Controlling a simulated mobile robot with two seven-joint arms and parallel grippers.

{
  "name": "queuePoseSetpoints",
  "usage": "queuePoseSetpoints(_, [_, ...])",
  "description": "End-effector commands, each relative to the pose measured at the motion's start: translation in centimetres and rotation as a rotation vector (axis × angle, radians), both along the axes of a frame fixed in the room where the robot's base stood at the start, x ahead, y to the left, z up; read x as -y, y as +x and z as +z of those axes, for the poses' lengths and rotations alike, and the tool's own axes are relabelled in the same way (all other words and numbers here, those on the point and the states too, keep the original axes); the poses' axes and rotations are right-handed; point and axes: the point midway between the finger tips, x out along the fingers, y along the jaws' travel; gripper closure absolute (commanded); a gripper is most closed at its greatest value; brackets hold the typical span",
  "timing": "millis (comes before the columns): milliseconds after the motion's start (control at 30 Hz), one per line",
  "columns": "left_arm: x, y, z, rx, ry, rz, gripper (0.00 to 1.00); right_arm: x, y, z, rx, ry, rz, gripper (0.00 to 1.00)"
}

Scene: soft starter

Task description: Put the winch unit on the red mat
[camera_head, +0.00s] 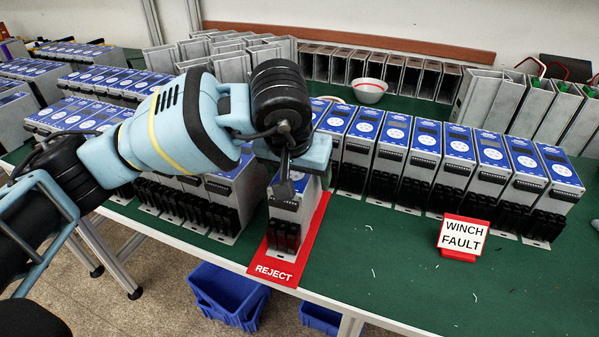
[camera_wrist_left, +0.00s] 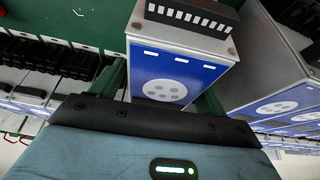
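The red mat (camera_head: 305,250), marked REJECT, lies at the front edge of the green table. A grey unit with a black terminal block (camera_head: 285,234) is upright over the mat, its foot at or just above the surface; I cannot tell which. My left gripper (camera_head: 285,185) is above it, pointing down. In the left wrist view, the fingers (camera_wrist_left: 165,95) are on both sides of its blue top (camera_wrist_left: 175,75) and look shut on it. No name is readable on this unit. My right gripper is not in view.
A WINCH FAULT sign (camera_head: 462,238) stands on the table (camera_head: 400,270) before a row of similar units (camera_head: 455,165). More units stand close left of the mat. A white bowl (camera_head: 369,90) is behind. Blue bins (camera_head: 227,293) are below. The front right table is mostly clear.

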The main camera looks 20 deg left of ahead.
Motion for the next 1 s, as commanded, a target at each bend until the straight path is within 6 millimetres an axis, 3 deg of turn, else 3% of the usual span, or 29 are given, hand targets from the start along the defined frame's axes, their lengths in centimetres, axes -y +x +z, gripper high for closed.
queuePoseSetpoints(367, [0.0,-0.2,1.0,0.002,0.0,0.0,0.26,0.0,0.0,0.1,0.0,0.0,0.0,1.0])
queuePoseSetpoints(800, [0.1,-3.3,8.5,0.004,0.0,0.0,0.26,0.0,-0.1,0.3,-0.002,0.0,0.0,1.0])
queuePoseSetpoints(1000, [0.1,-4.3,10.7,0.002,0.0,-0.001,0.26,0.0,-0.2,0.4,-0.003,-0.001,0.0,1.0])
